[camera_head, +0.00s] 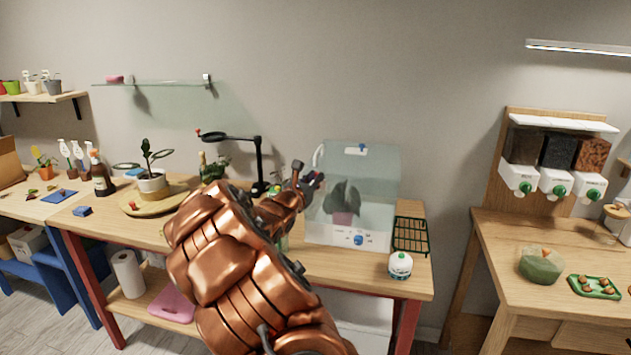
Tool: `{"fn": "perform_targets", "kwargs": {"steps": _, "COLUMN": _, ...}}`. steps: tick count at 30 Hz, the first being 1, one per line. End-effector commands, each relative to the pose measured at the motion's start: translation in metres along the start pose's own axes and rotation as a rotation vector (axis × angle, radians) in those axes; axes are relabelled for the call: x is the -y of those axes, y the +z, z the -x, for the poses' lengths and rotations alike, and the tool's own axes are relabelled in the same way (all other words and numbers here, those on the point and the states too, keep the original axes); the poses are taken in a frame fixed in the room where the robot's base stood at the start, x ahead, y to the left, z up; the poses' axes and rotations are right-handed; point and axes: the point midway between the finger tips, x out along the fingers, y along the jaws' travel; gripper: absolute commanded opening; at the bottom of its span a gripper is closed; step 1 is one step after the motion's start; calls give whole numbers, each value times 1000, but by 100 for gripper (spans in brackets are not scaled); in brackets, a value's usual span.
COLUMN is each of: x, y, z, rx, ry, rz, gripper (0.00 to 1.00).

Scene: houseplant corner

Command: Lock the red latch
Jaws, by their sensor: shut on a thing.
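A clear propagation box (395,200) with a white base stands on the wooden table, with a dark-leaved plant in a pink pot (343,218) inside. My copper arm reaches up from the bottom, and my gripper (314,181) is at the box's left side. It is shut on a small red piece (320,176), which looks like the red latch. The fingers hide most of that piece, so its position cannot be told. A blue part (362,148) sits on a white strip at the box's top, and a blue knob (358,240) is on the base front.
A green rack (411,235) and a small white-and-green jar (400,266) stand right of the box. Dispensers (556,172) stand on the right table.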

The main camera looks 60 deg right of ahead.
Motion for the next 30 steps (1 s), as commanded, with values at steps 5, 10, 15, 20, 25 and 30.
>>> {"fn": "perform_targets", "kwargs": {"steps": 5, "x": -3, "y": 1, "z": 0, "rx": 13, "ry": 5, "rz": 56, "gripper": 0}}
{"fn": "perform_targets", "kwargs": {"steps": 10, "x": -4, "y": 0, "z": 1, "rx": 16, "ry": 6, "rz": 76, "gripper": 0}}
{"fn": "perform_targets", "kwargs": {"steps": 15, "x": -4, "y": 0, "z": 1, "rx": 16, "ry": 6, "rz": 76, "gripper": 0}}
{"fn": "perform_targets", "kwargs": {"steps": 20, "x": -4, "y": 0, "z": 1, "rx": 16, "ry": 6, "rz": 76, "gripper": 20}}
{"fn": "perform_targets", "kwargs": {"steps": 25, "x": -3, "y": 0, "z": 1, "rx": 15, "ry": 5, "rz": 76, "gripper": 38}}
{"fn": "perform_targets", "kwargs": {"steps": 30, "x": -3, "y": 0, "z": 1, "rx": 15, "ry": 4, "rz": 75, "gripper": 39}}
